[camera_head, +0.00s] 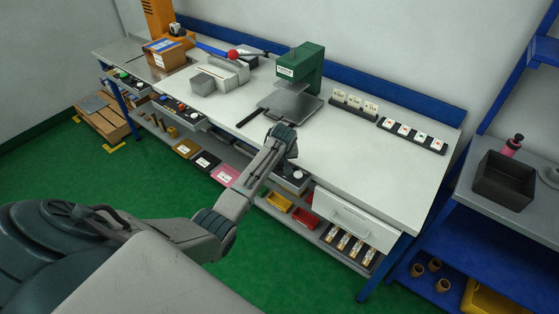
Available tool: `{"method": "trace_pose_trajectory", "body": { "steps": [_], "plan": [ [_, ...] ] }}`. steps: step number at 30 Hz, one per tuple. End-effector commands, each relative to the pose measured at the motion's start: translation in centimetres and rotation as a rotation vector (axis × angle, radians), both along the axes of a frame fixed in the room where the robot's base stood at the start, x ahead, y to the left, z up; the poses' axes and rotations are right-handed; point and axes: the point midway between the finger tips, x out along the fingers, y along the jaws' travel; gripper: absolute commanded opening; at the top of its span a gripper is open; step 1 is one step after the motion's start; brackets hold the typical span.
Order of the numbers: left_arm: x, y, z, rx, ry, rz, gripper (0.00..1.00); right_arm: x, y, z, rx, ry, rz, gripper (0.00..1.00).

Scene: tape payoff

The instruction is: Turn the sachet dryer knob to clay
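Several small control panels with dark and coloured round knobs are set along the front edge of the workbench. One panel with a pale knob (299,174) is just below and right of my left gripper (283,131). My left gripper is held at the bench's front edge, apart from that knob as far as I can see. Its fingers are small and dark, and their opening is unclear. Other panels with knobs (181,108) sit further left. No label reading clay or sachet dryer is legible. My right gripper is not in view.
A green press (306,66) stands on the white bench (350,150) behind my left gripper. Label cards (413,134) stand at the back right. A white drawer (354,219) and coloured bins (279,202) are below. A black box (503,180) stands on the right-hand table.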

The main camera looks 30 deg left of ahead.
Motion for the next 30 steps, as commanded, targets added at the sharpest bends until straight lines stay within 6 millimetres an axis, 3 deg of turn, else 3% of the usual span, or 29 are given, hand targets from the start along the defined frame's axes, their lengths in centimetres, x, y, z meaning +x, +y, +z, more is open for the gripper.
{"method": "trace_pose_trajectory", "body": {
  "steps": [2, 14, 30],
  "plan": [
    [0.0, 0.0, 0.0, 0.000, 0.000, 0.000, 0.32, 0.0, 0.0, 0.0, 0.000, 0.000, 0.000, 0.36],
    [-0.2, -0.2, 0.4, -0.001, 0.002, -0.001, 0.32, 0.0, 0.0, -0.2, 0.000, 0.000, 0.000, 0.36],
    [-2.6, -2.4, 8.4, 0.000, -0.003, -0.001, 0.32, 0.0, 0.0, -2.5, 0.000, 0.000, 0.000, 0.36]
  ]
}}
